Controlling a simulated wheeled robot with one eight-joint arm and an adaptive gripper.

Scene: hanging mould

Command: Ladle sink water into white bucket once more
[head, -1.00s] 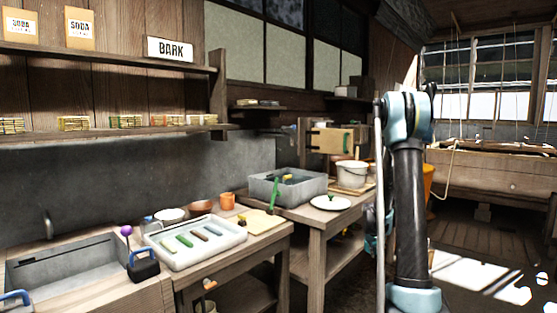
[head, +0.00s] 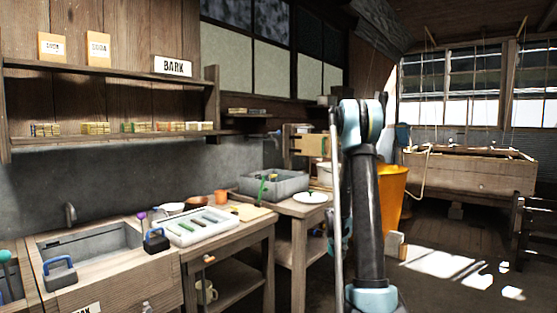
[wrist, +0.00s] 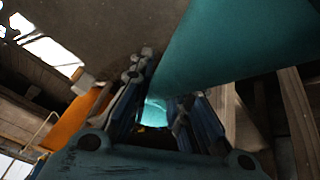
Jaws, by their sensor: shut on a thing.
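In the wrist view my gripper (wrist: 158,98) is shut on a teal thing (wrist: 154,113). A broad teal surface (wrist: 235,45) extends beyond the fingers to the upper right; it looks like part of the held thing, but I cannot tell its full shape or whether it holds water. In the head view my arm hides the gripper.
A white tray of coloured tools (head: 208,240) lies right of the sink. A grey tub (head: 290,184) and a white plate (head: 310,198) are on the far bench. An orange container (head: 392,190) stands behind my arm. Floor at the right (head: 450,285) looks clear.

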